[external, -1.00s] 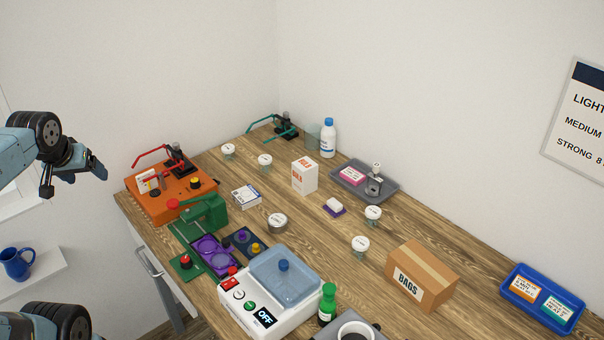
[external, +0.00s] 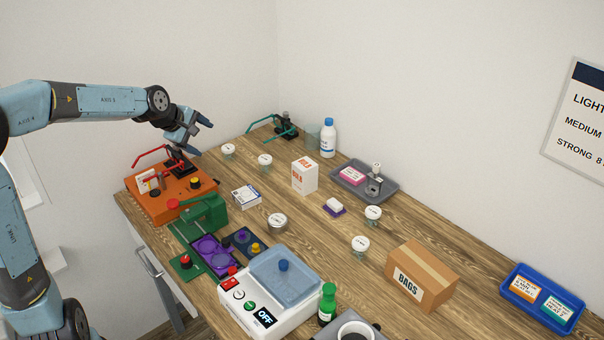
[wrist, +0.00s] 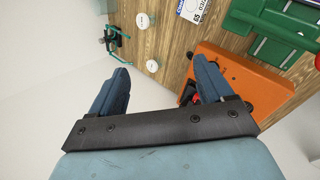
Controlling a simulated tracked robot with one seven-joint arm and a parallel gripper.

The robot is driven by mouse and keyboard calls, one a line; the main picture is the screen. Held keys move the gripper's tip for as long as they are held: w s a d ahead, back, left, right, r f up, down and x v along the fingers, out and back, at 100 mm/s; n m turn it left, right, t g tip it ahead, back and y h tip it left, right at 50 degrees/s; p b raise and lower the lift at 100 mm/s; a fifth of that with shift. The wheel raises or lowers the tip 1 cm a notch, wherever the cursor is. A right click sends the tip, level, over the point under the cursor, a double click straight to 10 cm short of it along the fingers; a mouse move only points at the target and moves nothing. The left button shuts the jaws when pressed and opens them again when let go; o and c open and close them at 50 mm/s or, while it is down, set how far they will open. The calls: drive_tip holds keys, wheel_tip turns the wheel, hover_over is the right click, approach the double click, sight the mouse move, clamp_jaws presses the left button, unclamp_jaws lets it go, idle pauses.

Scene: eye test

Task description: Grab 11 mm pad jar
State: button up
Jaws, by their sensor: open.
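Several small jars with white lids stand on the wooden bench: two at the back left (external: 228,151) (external: 265,163), one wider jar (external: 278,221) near the middle, and two on the right (external: 373,215) (external: 360,245). Their lid print is too small to read, so I cannot tell which is the 11 mm pad jar. My gripper (external: 204,138) is open and empty, in the air above the back of the orange machine, left of the back jars. In the wrist view, my gripper (wrist: 161,72) has two white-lidded jars (wrist: 142,20) (wrist: 152,66) beyond its fingers.
The orange machine (external: 150,203) is below my gripper. A teal-handled device (external: 284,127), a white bottle (external: 328,138) and a white-and-orange box (external: 304,176) stand around the back jars. A grey tray (external: 350,164), cardboard box (external: 422,273) and blue tray (external: 540,313) are farther right.

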drive_tip(key=w+d+r+n+t+h, duration=0.1)
drive_tip(key=w+d+r+n+h, duration=0.15)
drive_tip(key=w+n, duration=0.45)
drive_tip(key=w+d+r+n+t+h, duration=0.2)
drive_tip(key=w+r+n+h, duration=0.1)
drive_tip(key=w+n, duration=0.35)
approach(256, 162)
drive_tip(key=shift+m, duration=0.25)
drive_tip(key=x, duration=1.2)
drive_tip(key=shift+w+d+f, duration=0.2)
drive_tip(key=shift+d+f, duration=0.05)
drive_tip(key=shift+c, duration=0.5)
drive_tip(key=c, duration=0.9)
drive_tip(key=shift+c, duration=0.2)
